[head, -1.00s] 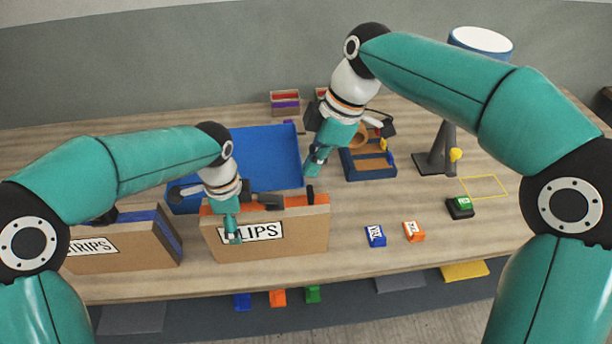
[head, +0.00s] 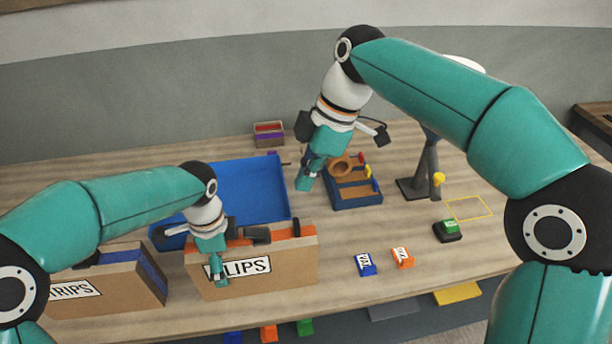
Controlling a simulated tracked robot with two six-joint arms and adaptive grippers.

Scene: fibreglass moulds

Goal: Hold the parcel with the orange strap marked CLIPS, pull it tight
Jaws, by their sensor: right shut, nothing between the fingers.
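The CLIPS parcel (head: 270,282) is a brown box standing upright near the table's front edge. Its orange strap (head: 282,233) runs along the top, with a black buckle-like piece (head: 257,235) and a small black tab near the right end. My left gripper (head: 217,268) is at the parcel's top left, with a finger down in front of the face, partly covering the CLIPS label. Its other finger is hidden, so its grip is unclear. My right gripper (head: 305,182) is shut and empty, in the air above and behind the parcel's right end, apart from the strap.
A second parcel (head: 110,292) with a blue strap stands left. A blue tray (head: 255,185) lies behind the CLIPS parcel. An organiser (head: 357,203), a lamp stand (head: 418,186) and a green-topped block (head: 448,230) are to the right. Blue (head: 366,264) and orange (head: 403,258) tags lie right of the parcel.

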